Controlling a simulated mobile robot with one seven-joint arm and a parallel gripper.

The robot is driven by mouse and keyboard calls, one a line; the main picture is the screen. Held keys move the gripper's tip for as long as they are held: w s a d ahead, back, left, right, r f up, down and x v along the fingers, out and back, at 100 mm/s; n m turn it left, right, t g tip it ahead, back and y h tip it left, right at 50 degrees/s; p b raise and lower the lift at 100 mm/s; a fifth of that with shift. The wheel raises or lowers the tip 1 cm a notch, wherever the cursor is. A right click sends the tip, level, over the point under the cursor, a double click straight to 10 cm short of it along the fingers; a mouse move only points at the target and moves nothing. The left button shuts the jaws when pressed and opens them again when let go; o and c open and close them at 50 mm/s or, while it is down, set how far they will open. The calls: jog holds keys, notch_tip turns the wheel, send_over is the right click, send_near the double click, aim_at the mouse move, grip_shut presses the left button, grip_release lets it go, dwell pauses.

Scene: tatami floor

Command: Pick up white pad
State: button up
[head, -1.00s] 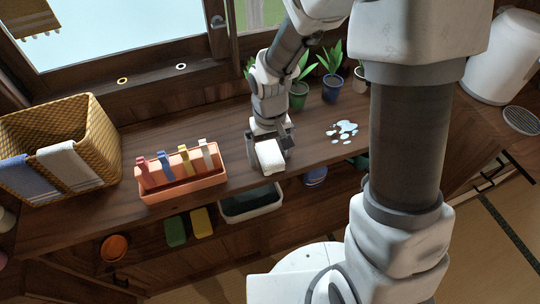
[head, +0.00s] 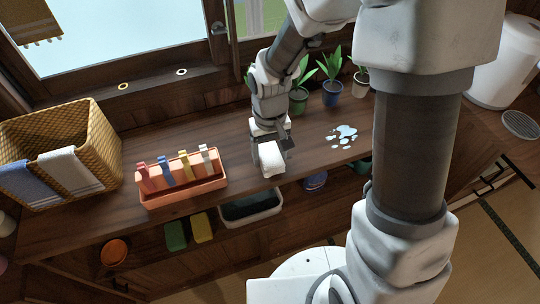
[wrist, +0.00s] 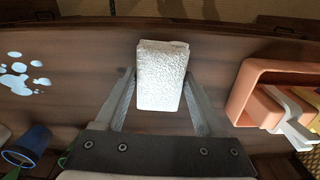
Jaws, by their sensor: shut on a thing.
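The white pad (head: 271,159) is a small, rough-textured block on the wooden counter, right of the orange holder. My gripper (head: 271,150) reaches down to it from behind, with a finger on each side. In the wrist view the white pad (wrist: 162,78) sits between the fingertips of my gripper (wrist: 160,90), which are shut on its sides. I cannot make out any gap between the pad and the counter.
An orange holder (head: 185,192) with several coloured clips stands to the left, near a woven basket (head: 98,135) with towels. A pale spill (head: 342,135) lies to the right. Potted plants (head: 331,88) stand behind. A grey bin (head: 250,208) is below the counter's front edge.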

aim_at(271, 153)
notch_tip(271, 153, up, 4)
jog(key=shift+w+d+f+p, duration=0.15)
jog(key=shift+f+p, duration=0.1)
jog(key=shift+p, duration=0.15)
jog(key=w+d+r+p, duration=0.1)
jog(key=w+d+r, duration=0.4)
jog(key=d, duration=0.5)
jog(key=shift+w+r+p, duration=0.25)
jog(key=shift+r+p, duration=0.1)
jog(key=shift+r, duration=0.25)
jog(key=o, duration=0.8)
jog(key=shift+a, duration=0.1)
jog(key=c, duration=0.6)
jog(key=shift+c, duration=0.2)
